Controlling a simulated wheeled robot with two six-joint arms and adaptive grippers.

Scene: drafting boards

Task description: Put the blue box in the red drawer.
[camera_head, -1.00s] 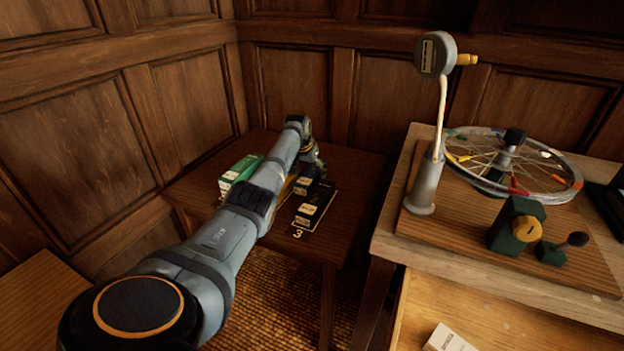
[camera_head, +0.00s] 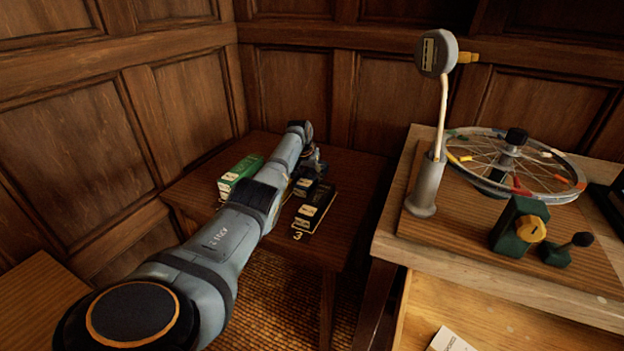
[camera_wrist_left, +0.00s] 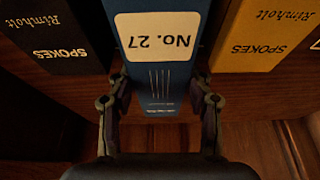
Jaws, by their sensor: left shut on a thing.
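The blue box (camera_wrist_left: 155,75), with a white "No. 27" label, stands between the fingers of my left gripper (camera_wrist_left: 160,112) in the left wrist view. The gripper is shut on it. In the head view the box (camera_head: 304,189) looks dark and small on the brown table, with my left gripper (camera_head: 311,166) at its far side, partly hidden by my arm. A black box (camera_wrist_left: 62,32) and a yellow box (camera_wrist_left: 262,35), both marked "SPOKES", flank it. I see no red drawer front. An open wooden drawer (camera_head: 500,322) shows at lower right; its front is out of view.
A green box (camera_head: 238,174) stands left of my arm; the black box (camera_head: 316,208) is on the right, by a "3" mark. The workbench (camera_head: 480,264) carries a wheel (camera_head: 535,170) and a gauge stand (camera_head: 428,185). A white item (camera_head: 450,341) lies in the drawer.

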